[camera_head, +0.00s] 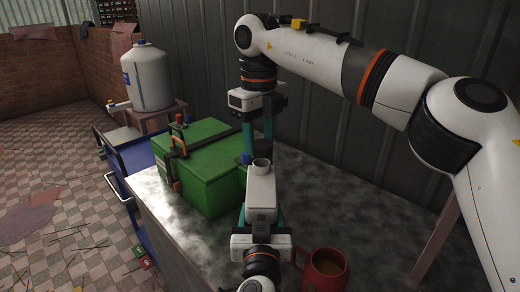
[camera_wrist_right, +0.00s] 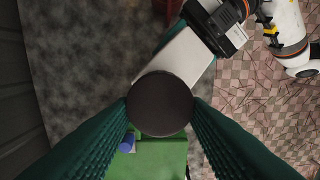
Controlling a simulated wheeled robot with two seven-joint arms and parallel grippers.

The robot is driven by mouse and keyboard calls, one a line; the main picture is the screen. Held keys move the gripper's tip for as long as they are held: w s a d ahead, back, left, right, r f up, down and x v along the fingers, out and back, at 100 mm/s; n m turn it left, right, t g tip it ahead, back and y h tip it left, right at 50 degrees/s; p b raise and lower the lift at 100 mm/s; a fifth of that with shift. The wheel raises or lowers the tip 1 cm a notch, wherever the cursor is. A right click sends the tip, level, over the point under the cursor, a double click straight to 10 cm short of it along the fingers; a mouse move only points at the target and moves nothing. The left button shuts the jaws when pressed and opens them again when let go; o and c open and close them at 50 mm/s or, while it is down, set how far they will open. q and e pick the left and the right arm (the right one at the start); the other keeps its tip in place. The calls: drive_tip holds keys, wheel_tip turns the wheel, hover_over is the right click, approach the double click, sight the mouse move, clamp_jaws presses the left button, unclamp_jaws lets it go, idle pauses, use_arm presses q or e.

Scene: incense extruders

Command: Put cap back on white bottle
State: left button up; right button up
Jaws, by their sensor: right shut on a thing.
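The white bottle (camera_head: 261,192) has its open mouth up in the head view. My left gripper (camera_head: 261,212) has teal fingers on both sides of it and is shut on it. My right gripper (camera_head: 258,146) comes from above, shut on the dark round cap (camera_wrist_right: 160,104), which fills the gap between its fingertips in the right wrist view. In the head view the cap (camera_head: 268,149) shows just behind and above the bottle mouth, and I cannot tell if they touch. In the right wrist view the bottle (camera_wrist_right: 186,58) is partly hidden beneath the cap.
A green box (camera_head: 205,185) with orange and black clamps stands left of the bottle. A small blue thing (camera_head: 245,158) is by its right edge. A red mug (camera_head: 322,270) stands at the front right. A white tank (camera_head: 148,78) is at the back left. The grey tabletop (camera_head: 370,215) is clear on the right.

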drive_tip(key=shift+f, duration=0.45)
drive_tip(key=shift+f, duration=0.1)
drive_tip(key=shift+f, duration=0.8)
drive_tip(key=shift+f, duration=0.55)
